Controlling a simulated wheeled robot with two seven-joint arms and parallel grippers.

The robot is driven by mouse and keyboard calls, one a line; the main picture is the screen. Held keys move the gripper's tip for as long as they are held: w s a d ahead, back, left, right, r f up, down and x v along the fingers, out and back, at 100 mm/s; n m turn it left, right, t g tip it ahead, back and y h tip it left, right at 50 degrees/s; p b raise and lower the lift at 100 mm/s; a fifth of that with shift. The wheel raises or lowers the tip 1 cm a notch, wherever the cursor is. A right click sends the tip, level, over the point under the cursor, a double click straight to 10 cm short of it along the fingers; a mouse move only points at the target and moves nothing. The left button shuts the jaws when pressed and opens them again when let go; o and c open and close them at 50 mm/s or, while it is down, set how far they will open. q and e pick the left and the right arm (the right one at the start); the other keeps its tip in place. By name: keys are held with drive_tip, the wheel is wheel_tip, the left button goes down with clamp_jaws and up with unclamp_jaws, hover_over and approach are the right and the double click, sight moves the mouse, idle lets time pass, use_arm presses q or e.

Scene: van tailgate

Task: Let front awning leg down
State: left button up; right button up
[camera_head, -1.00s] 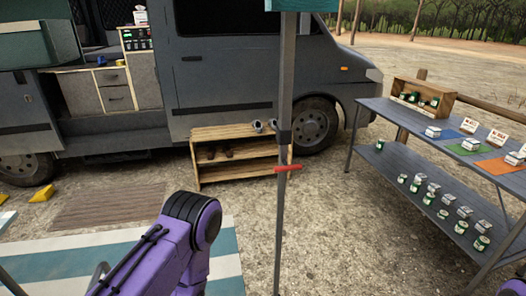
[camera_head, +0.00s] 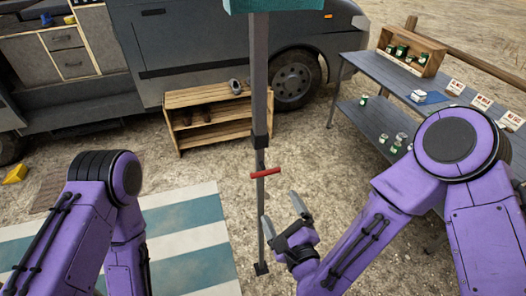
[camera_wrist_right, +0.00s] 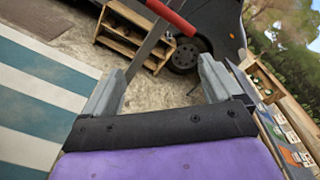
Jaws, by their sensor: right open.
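The front awning leg (camera_head: 259,95) is a grey upright pole with a dark collar and a foot plate on the gravel. A red crossbar handle (camera_head: 265,173) sticks out of it below the collar. My right gripper (camera_head: 281,210) is open and empty, just right of the leg and below the red handle. In the right wrist view the red handle (camera_wrist_right: 172,17) and the leg (camera_wrist_right: 147,46) show beyond the open fingers (camera_wrist_right: 163,82). My left arm is at the lower left in the head view; its gripper is out of sight.
A wooden shoe rack (camera_head: 215,118) stands behind the leg, beside the grey van (camera_head: 200,50). A metal table (camera_head: 375,82) with jars and boxes stands at the right. A striped mat (camera_head: 185,235) lies at the lower left. Gravel around the leg is clear.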

sight(264, 169)
drive_tip(key=shift+m+t, duration=0.5)
drive_tip(key=shift+m, duration=0.4)
drive_tip(key=w+a+r+p, duration=0.1)
drive_tip(key=w, duration=0.2)
drive_tip(key=w+a+r+p, duration=0.1)
drive_tip(key=w, duration=0.2)
drive_tip(key=w+a+r+p, duration=0.1)
drive_tip(key=w+a+p, duration=0.1)
drive_tip(key=w, duration=0.1)
drive_tip(key=shift+w+r, duration=0.2)
drive_tip(key=shift+r, duration=0.2)
drive_tip(key=shift+w+a+f, duration=0.15)
drive_tip(key=shift+w+a, duration=0.1)
drive_tip(key=shift+w, duration=0.35)
drive_tip(key=c, duration=1.4)
drive_tip(key=shift+o, duration=0.2)
wheel_tip(264, 169, down, 12)
drive_tip(key=b, duration=1.2)
drive_tip(key=shift+f, duration=0.15)
drive_tip(key=shift+s, duration=0.1)
drive_tip(key=o, duration=1.4)
drive_tip(key=shift+c, duration=0.2)
